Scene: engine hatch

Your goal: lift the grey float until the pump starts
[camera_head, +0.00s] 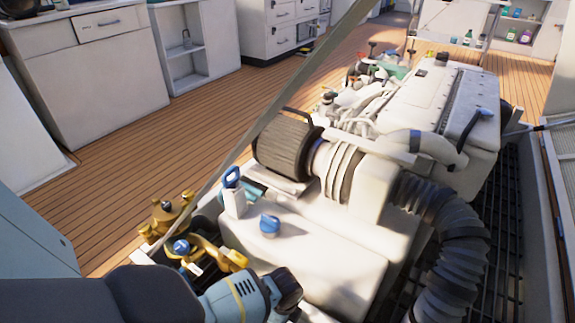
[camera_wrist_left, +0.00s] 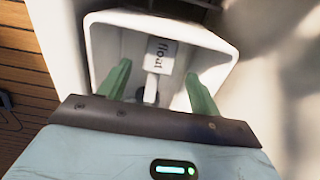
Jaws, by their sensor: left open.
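In the left wrist view, a tag reading "float" (camera_wrist_left: 162,56) sits inside a pale open box (camera_wrist_left: 218,55). A light narrow piece (camera_wrist_left: 151,86) runs down from the tag towards a dark spot at the box's bottom. I cannot tell how much of this is the grey float itself. My left gripper (camera_wrist_left: 157,70) is open, with its green fingers on either side of the tag and the narrow piece. It appears to hold nothing. In the head view, my left arm covers the lower left, and its fingers are hidden. My right gripper is not in view. I cannot make out the pump.
A white engine (camera_head: 440,95) with a ribbed black hose (camera_head: 455,225) fills the right side. Brass valves (camera_head: 165,212) and a blue cap (camera_head: 269,225) are near my arm. A thin grey bar (camera_head: 225,160) slants across the view. Wooden floor (camera_head: 115,165) is clear at left.

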